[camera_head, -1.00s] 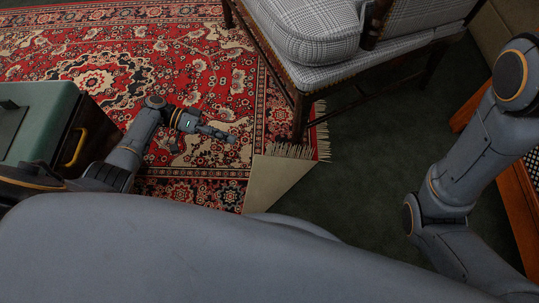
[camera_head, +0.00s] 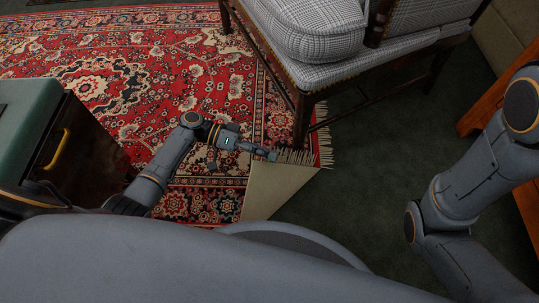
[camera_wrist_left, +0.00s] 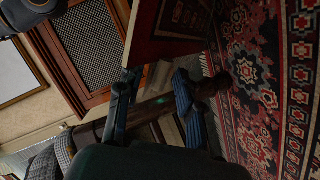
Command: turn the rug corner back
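The patterned red rug (camera_head: 140,70) has its near right corner folded over, with the beige underside (camera_head: 268,190) showing as a triangular flap. Fringe (camera_head: 297,157) runs along the flap's far edge, by a chair leg. My left gripper (camera_head: 243,160) is low over the rug, just left of the flap. Its fingers stand apart; one fingertip overlaps the flap's upper left edge in the picture, and I cannot tell whether it touches. In the left wrist view the fingers (camera_wrist_left: 157,100) are also spread, with the rug (camera_wrist_left: 265,80) to the right. My right gripper is out of view.
A checked armchair (camera_head: 320,35) stands over the rug's right edge, its front leg (camera_head: 302,120) close to the flap. A green-topped cabinet (camera_head: 28,120) with a yellow handle is at left. Dark carpet (camera_head: 370,170) lies clear to the right.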

